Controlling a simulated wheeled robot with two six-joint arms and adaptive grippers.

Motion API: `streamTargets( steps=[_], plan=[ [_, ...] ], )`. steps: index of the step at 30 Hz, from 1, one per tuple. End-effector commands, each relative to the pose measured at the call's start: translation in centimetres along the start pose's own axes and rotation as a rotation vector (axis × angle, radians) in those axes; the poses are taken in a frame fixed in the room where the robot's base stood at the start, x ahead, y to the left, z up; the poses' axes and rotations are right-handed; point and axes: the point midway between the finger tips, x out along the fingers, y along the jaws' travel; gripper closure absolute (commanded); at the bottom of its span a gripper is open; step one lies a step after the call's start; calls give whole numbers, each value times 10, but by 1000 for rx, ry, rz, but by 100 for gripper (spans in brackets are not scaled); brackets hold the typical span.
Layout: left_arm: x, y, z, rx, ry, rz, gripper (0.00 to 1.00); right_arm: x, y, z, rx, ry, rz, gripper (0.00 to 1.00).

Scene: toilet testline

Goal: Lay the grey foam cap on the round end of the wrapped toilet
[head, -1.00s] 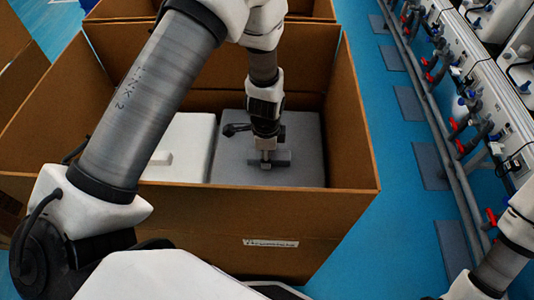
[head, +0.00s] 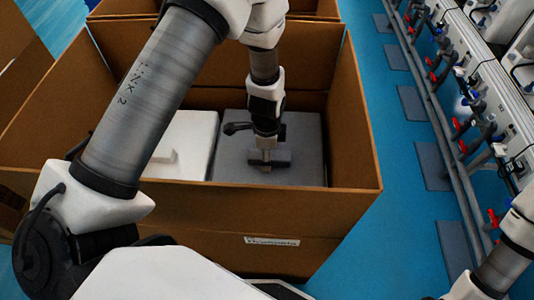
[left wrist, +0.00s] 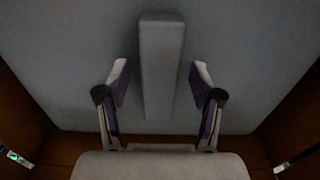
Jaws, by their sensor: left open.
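The grey foam cap (head: 235,172) lies in the right part of an open cardboard box (head: 220,218), with a raised bar (head: 283,156) on its top. It also fills much of the left wrist view (left wrist: 70,70), where its bar (left wrist: 161,50) runs up the middle. My left gripper (head: 267,163) points down over the bar. In the left wrist view my left gripper (left wrist: 161,76) is open, one finger on each side of the bar, with gaps between fingers and bar. My right gripper is out of view. No wrapped toilet is recognisable.
A white block (head: 185,145) with its own raised bar lies left of the grey cap in the box. The box walls rise around both. Another cardboard box (head: 310,8) stands behind. Right of a strip of blue floor (head: 385,150) runs a testline with pipes (head: 440,140) and red valves.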

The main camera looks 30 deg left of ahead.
Motion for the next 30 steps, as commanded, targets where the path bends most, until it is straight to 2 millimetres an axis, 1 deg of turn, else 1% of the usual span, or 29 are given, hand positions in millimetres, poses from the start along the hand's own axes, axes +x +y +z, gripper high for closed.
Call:
streamTargets(
  steps=[2, 5, 9, 12, 14, 18, 25, 26, 28, 29, 30],
  plan=[
    [-12, -1, -1, 0, 2, -5, 34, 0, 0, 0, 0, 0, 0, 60],
    [-34, -1, -1, 1, 2, -6, 34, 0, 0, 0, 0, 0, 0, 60],
    [-71, -2, -1, 1, 3, -6, 34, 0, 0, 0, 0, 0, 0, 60],
    [-94, -1, 0, 0, 2, -6, 34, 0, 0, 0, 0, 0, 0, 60],
    [-104, -1, 0, 0, 2, -4, 34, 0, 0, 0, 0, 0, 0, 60],
    [-115, 0, 0, 0, 0, -2, 34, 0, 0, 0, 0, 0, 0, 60],
    [-118, 0, 0, 0, 0, -1, 34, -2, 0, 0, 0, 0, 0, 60],
    [-120, 0, 0, 0, 0, -1, 34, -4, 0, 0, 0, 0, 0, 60],
    [-134, 0, 0, 0, 0, -1, 34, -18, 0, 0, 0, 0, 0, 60],
    [-144, 0, 0, 0, 0, -1, 34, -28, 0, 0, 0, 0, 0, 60],
    [-158, 0, 0, 0, 0, -2, 34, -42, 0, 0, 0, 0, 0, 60]
  ],
)
